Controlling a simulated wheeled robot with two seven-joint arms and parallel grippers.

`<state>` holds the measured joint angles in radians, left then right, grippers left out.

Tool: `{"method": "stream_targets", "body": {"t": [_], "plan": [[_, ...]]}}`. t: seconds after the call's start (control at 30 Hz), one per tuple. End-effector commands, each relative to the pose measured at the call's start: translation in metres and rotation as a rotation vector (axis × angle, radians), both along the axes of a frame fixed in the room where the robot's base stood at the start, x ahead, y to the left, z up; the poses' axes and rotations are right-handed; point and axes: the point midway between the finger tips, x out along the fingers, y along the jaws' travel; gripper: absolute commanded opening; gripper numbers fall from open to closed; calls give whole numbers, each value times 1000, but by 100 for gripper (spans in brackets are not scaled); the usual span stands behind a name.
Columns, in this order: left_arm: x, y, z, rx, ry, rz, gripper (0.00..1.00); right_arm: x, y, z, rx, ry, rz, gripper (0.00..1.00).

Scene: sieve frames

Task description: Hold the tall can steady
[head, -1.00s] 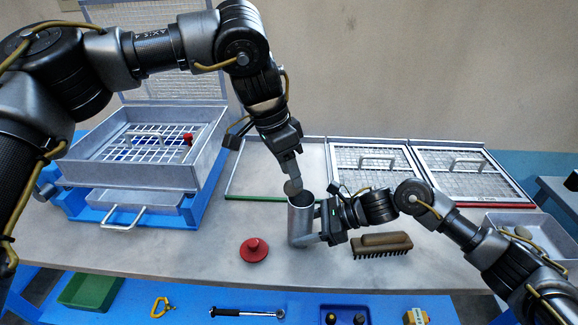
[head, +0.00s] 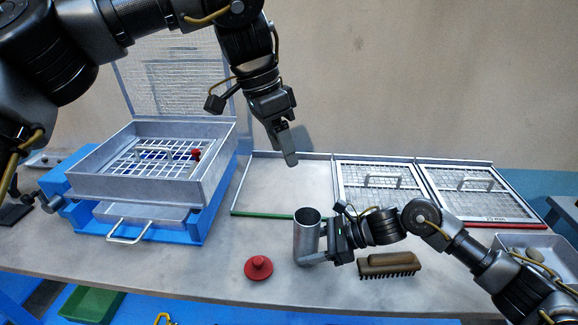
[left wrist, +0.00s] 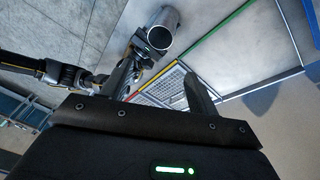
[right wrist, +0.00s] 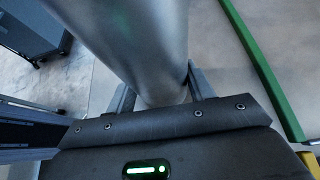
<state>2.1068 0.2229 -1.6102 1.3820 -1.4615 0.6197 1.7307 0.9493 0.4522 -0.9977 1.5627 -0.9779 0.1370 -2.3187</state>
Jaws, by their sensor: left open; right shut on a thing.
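The tall can (head: 306,238) is a grey metal cylinder with an open top, standing upright on the table. It also shows in the left wrist view (left wrist: 161,33) and fills the upper middle of the right wrist view (right wrist: 140,45). My right gripper (head: 318,258) is shut on the can low on its side, with a finger on each side of it in the right wrist view (right wrist: 160,90). My left gripper (head: 290,160) is open and empty, raised above and behind the can, apart from it. The can's inside bottom is hidden.
A red knobbed lid (head: 259,268) lies left of the can and a brown brush (head: 390,264) lies right. Behind are an empty framed area with a green edge (head: 262,214) and two mesh frames (head: 380,185). A blue sieve machine (head: 190,225) stands at left.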

Motion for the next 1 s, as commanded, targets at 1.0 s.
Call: {"method": "stream_targets", "body": {"t": [1.0], "plan": [[0,6,19,1,0,0,60,-1,-1,-3,-4,4,0,0]]}}
